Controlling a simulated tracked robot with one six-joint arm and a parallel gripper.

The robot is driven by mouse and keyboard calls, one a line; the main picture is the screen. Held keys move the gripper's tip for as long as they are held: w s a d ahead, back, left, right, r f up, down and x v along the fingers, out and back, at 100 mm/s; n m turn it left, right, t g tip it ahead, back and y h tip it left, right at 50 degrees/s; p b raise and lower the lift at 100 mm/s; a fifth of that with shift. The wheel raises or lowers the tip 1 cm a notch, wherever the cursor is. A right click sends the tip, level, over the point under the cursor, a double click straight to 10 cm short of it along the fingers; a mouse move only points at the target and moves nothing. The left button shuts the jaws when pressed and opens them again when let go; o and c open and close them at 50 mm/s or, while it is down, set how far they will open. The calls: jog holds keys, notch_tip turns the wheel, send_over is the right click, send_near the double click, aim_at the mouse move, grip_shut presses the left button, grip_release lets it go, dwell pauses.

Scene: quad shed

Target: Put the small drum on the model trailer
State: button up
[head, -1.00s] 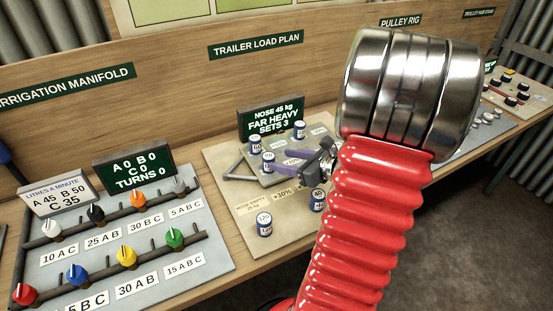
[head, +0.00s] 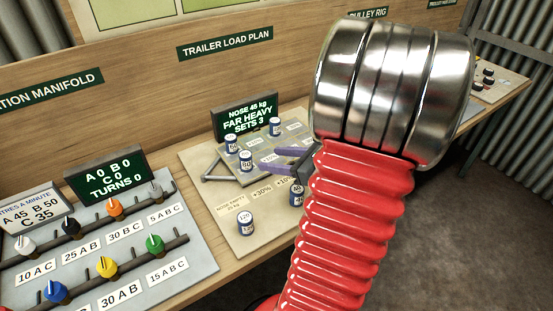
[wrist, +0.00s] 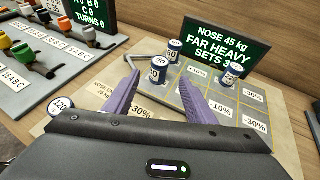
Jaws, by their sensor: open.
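The model trailer (head: 217,174) is a flat grey bed with a gridded, percent-marked deck and a triangular drawbar. Three blue-and-white drums stand at its deck: a rear-left one (head: 231,144), a near-left one (head: 246,160) and a far one (head: 274,126). A drum marked 40 (head: 296,195) stands upright off the deck at the front, beside my arm. A drum marked 120 (head: 245,223) stands front left. I cannot tell sizes apart surely. My gripper (head: 266,160) is open and empty over the deck; in the wrist view the near-left drum (wrist: 158,72) shows between its purple fingers.
A dark sign (head: 246,115) stands behind the trailer. The irrigation manifold (head: 110,240) with coloured knobs is at the left. My red arm covers the bench to the right of the trailer. Bare board lies around the 120 drum.

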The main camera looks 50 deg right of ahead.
jog(key=w+a+r+n+g+y, duration=0.15)
jog(key=a+n+g, duration=0.25)
jog(key=a+n, duration=0.6)
jog(key=a+r+n+g+y, duration=0.1)
jog(key=a+n+g+y, duration=0.35)
jog(key=a, duration=0.85)
jog(key=s+a+r+n+h, duration=0.3)
jog(key=a+n, duration=0.2)
jog(key=n, duration=0.5)
jog(key=s+a+r+n+h, duration=0.3)
jog(key=a+r+n+h, duration=0.1)
jog(key=n, duration=0.6)
jog(key=shift+s+a+t, duration=0.35)
